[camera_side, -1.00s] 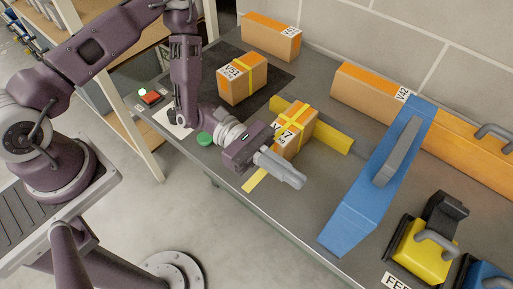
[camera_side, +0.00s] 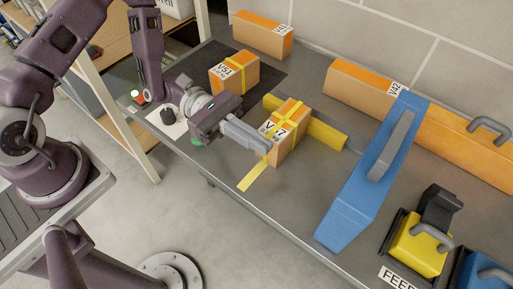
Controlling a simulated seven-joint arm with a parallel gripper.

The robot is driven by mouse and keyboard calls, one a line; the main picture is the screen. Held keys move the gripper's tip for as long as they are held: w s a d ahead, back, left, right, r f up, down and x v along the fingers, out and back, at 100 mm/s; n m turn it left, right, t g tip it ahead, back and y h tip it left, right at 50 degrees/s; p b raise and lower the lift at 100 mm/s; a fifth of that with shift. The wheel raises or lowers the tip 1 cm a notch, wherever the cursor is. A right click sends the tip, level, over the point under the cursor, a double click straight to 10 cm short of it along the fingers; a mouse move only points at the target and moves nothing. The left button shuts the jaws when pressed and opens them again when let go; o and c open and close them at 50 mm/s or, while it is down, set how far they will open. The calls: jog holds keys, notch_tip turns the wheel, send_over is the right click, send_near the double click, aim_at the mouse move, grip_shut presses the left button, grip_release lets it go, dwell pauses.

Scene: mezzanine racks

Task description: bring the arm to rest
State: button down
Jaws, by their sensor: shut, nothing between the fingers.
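My gripper (camera_side: 268,149) is shut and empty. Its fingertips are at the near-left face of the yellow-taped box (camera_side: 293,133) and overlap that face in the picture; I cannot tell whether they touch it. The arm reaches in over the table from the left. The taped box stands upright, with its label partly hidden behind the fingers.
A second taped box, V51 (camera_side: 242,76), stands on a dark mat (camera_side: 279,87). Orange-topped boxes (camera_side: 263,36) line the wall. A yellow bar (camera_side: 325,134) lies behind the near box. A blue gate-like block (camera_side: 349,207) and a yellow handled block (camera_side: 416,246) stand to the right.

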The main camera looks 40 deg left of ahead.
notch_tip(320, 180, up, 6)
dwell(0.4)
jog(key=s+a+r+m+g+y, duration=0.2)
jog(key=s+r+m+y, duration=0.1)
jog(key=s+m+y, duration=0.3)
jog(key=s+a+r+m+g+y, duration=0.2)
jog(key=s+a+r+m+y, duration=0.15)
jog(key=s+m, duration=0.3)
jog(key=a+r+m+t+y, duration=0.2)
jog(key=a+t+y, duration=0.2)
jog(key=a, duration=0.3)
jog(key=s+a+r+m+t+y, duration=0.1)
jog(key=a+r+m+t+y, duration=0.2)
jog(key=a+t+y, duration=0.1)
jog(key=a+t, duration=0.1)
jog(key=a, duration=0.1)
jog(key=shift+a+t, duration=0.3)
jog(key=shift+a, duration=0.05)
